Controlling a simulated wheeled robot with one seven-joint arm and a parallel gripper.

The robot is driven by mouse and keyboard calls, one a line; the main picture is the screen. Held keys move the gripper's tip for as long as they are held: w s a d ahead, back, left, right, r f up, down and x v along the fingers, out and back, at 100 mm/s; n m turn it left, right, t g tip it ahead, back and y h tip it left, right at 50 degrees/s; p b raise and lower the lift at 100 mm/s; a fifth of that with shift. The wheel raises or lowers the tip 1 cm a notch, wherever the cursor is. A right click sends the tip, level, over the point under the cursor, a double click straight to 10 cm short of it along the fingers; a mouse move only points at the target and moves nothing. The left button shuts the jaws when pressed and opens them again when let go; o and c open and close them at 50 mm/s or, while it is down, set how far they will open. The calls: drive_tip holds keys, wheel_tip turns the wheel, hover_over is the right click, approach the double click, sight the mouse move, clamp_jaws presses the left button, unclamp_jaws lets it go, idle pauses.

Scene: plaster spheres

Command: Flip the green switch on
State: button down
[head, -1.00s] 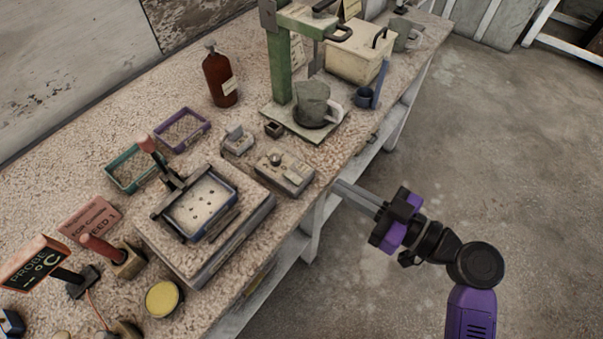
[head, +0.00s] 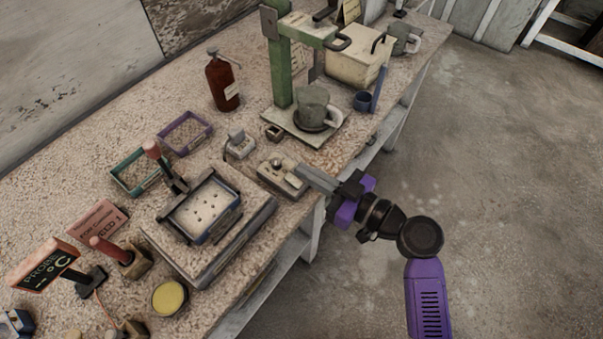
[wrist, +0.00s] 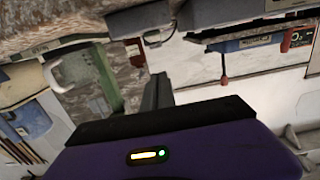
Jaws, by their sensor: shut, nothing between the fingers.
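I cannot make out a switch that is clearly green. A small beige control box (head: 283,176) with a round knob sits near the bench's front edge in the head view. A smaller pale box (head: 239,144) with a raised part on top stands behind it, to the left. My gripper (head: 304,173) is shut and empty, its fingertips at the right side of the control box and overlapping it in the picture. I cannot tell whether they touch. In the wrist view my gripper's fingers (wrist: 158,92) point toward the bench edge.
A green press stand (head: 281,75) with a grey mug (head: 312,108) on its base stands behind the control box. A machine with a shallow pan (head: 180,236) is to the left. A brown bottle (head: 221,82) stands farther back. Open floor (head: 500,180) lies to the right.

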sight(301, 184)
drive_tip(key=shift+w+a+f, duration=0.2)
drive_tip(key=shift+a+f, duration=0.05)
drive_tip(key=shift+f, duration=0.4)
drive_tip(key=shift+w+a+f, duration=0.15)
drive_tip(key=shift+a+f, duration=0.1)
drive_tip(key=shift+f, duration=0.45)
drive_tip(key=shift+w+a+f, duration=0.2)
drive_tip(key=shift+a+f, duration=0.05)
drive_tip(key=shift+f, duration=0.4)
